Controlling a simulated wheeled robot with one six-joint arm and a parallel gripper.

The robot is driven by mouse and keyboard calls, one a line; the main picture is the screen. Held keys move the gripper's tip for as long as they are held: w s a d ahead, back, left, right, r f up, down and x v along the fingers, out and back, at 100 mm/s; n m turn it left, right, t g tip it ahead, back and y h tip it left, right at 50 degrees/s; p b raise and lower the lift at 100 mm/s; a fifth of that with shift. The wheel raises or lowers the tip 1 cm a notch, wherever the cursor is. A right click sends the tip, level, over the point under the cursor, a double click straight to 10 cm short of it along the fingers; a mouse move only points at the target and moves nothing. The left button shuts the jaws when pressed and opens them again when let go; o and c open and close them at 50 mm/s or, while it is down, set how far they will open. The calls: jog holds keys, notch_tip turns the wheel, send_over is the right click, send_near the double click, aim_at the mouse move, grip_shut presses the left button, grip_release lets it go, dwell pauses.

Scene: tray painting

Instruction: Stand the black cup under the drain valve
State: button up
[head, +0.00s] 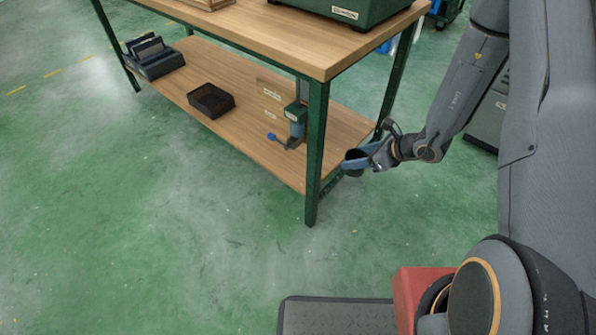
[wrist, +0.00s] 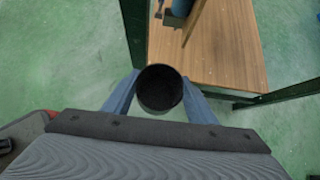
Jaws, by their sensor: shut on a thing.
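The black cup (wrist: 160,92) is between the blue fingers of my gripper (wrist: 160,98), its open top facing the wrist camera; I see no contents in its dark inside. In the head view my gripper (head: 364,160) holds the dark cup (head: 356,154) beside the near right leg of the workbench, outside the lower shelf. The drain valve is likely the green and grey fitting with a blue lever (head: 296,122) on the lower shelf, to the left of my gripper and behind the bench leg. In the wrist view part of a blue fitting (wrist: 181,8) shows at the top edge.
The wooden lower shelf (head: 240,125) also carries a black mesh basket (head: 211,100) and a dark rack (head: 154,57). A green bench leg (head: 316,150) stands between my gripper and the fitting. The shelf's right end is bare. Green floor in front is open.

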jog(key=w+a+f+b, duration=0.2)
jog(key=w+f+b, duration=0.2)
jog(key=f+b, duration=0.65)
jog(key=w+a+f+b, duration=0.3)
jog(key=w+f+b, duration=0.1)
jog(key=f+b, duration=0.65)
jog(key=w+a+b, duration=0.2)
jog(key=w+a, duration=0.1)
jog(key=a, duration=0.1)
jog(key=w+a+b, duration=0.3)
jog(key=w+a, duration=0.1)
jog(key=a, duration=0.1)
jog(key=w+a+b, duration=0.2)
jog(key=w+a, duration=0.2)
jog(key=a, duration=0.1)
jog(key=shift+w+a+b, duration=0.15)
jog(key=shift+w+b, duration=0.1)
jog(key=shift+b, duration=0.05)
jog(key=shift+s+d+b, duration=0.15)
jog(key=shift+d+b, duration=0.05)
jog(key=shift+b, duration=0.15)
jog(key=o, duration=1.1)
jog(key=shift+f, duration=0.1)
jog(key=shift+o, duration=0.2)
